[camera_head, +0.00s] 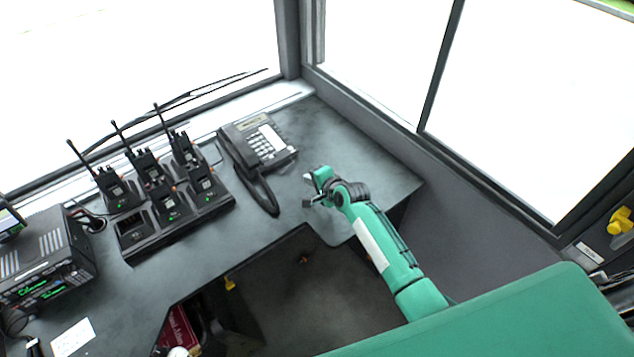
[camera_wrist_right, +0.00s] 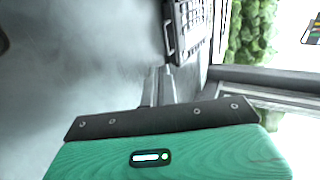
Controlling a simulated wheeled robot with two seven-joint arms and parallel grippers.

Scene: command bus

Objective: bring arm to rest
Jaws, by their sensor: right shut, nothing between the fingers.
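My right arm comes in from the lower right in the head view, a green arm with a dark wrist. My right gripper (camera_head: 311,190) is over the right part of the grey desk (camera_head: 350,150), to the right of the desk phone's handset. In the right wrist view my right gripper (camera_wrist_right: 165,72) is shut and empty, its fingers together. The phone (camera_wrist_right: 190,30) shows beyond the fingertips there. My left gripper is not in either view.
A black desk phone (camera_head: 258,145) stands near the window corner. A charger (camera_head: 176,228) with several radios is left of it. A radio unit (camera_head: 45,262) is at far left. A white paper (camera_head: 72,338) lies on the desk. The desk's right end is clear.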

